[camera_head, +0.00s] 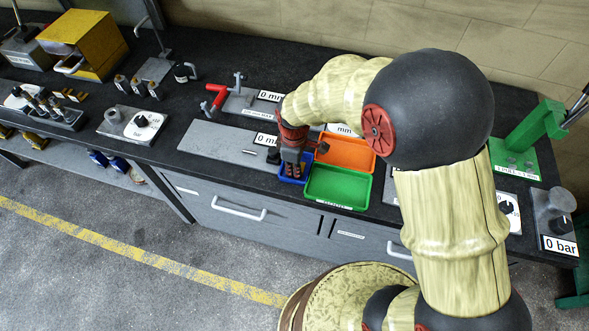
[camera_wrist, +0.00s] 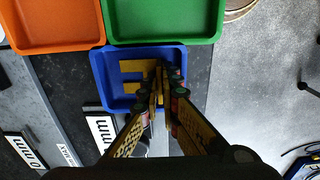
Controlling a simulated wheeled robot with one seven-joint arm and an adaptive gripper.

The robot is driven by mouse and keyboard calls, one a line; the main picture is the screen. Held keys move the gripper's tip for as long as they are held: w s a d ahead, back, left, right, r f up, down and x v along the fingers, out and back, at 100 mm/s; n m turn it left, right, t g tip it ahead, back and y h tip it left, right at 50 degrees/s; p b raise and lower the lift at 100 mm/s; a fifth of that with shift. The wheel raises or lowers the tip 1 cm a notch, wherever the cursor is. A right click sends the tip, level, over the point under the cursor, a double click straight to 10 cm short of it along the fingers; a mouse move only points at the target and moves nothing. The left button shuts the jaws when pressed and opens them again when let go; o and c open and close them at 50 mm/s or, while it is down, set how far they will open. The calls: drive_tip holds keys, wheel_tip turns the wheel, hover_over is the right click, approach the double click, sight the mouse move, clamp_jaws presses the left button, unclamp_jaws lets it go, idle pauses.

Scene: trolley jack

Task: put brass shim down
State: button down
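My gripper (camera_head: 293,172) points down into the small blue tray (camera_head: 282,178). In the wrist view, the fingertips (camera_wrist: 164,80) are close together over the blue tray (camera_wrist: 104,88). A thin brass-coloured strip shows between them, seen nearly edge-on, and the gripper looks shut on this brass shim (camera_wrist: 159,86). Flat brass-coloured pieces (camera_wrist: 134,67) show at the tray floor on the left of the fingers, and more brass colour shows just right of them. The fingers hide part of these pieces. I cannot tell whether the held shim touches the tray floor.
A green tray (camera_head: 338,187) and an orange tray (camera_head: 346,152) stand beside the blue one. A grey plate (camera_head: 222,145) lies left of them, with a red-handled clamp (camera_head: 217,97) behind. The bench's front edge is close to the blue and green trays.

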drive_tip(key=shift+f, duration=0.2)
drive_tip(key=c, duration=2.3)
unclamp_jaws()
drive_tip(key=shift+r, duration=0.1)
